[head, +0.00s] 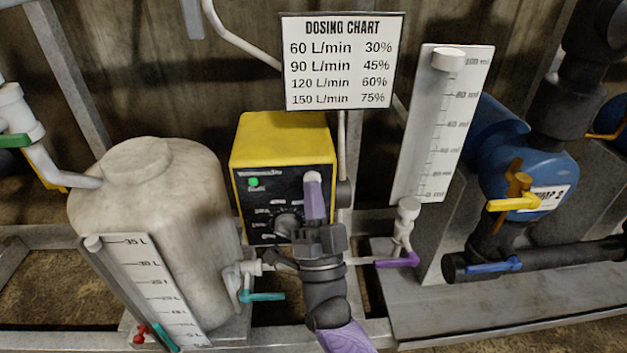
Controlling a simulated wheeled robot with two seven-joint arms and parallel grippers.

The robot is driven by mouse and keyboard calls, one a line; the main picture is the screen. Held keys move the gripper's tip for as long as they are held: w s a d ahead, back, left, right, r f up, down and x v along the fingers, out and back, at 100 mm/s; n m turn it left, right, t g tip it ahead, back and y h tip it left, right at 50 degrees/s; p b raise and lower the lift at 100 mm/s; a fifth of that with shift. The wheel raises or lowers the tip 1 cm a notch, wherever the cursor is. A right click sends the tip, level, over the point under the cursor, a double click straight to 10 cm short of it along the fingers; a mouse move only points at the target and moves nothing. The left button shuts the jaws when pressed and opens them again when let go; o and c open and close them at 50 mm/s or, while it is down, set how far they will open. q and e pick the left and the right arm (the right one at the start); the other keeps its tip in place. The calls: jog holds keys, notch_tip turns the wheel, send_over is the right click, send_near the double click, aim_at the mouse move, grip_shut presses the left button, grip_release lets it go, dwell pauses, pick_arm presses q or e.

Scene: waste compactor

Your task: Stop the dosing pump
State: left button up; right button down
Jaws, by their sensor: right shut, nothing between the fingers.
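The dosing pump (283,140) is a yellow box with a black front panel, standing in the middle of the head view. A green light (253,182) is lit at the upper left of its panel. A dark round knob (288,222) with markings around it sits lower on the panel. My right gripper (313,180) is shut and empty, its pale tip in front of the panel's upper right. I cannot tell whether it touches the panel. The fingers hide that part of the panel, and any control there. My left gripper is not in view.
A whitish tank (150,190) with a level scale (150,290) stands left of the pump. A dosing chart (340,62) hangs above. A measuring column (440,125) with a purple-handled valve (398,260) and a blue pump (530,175) stand right.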

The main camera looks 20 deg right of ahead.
pick_arm(q)
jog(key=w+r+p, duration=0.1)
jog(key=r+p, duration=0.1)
jog(key=p, duration=0.1)
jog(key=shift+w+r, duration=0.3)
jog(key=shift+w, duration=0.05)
pick_arm(e)
jog(key=s+a, duration=0.2)
jog(key=s, duration=0.4)
jog(key=shift+s, duration=0.25)
dwell(0.8)
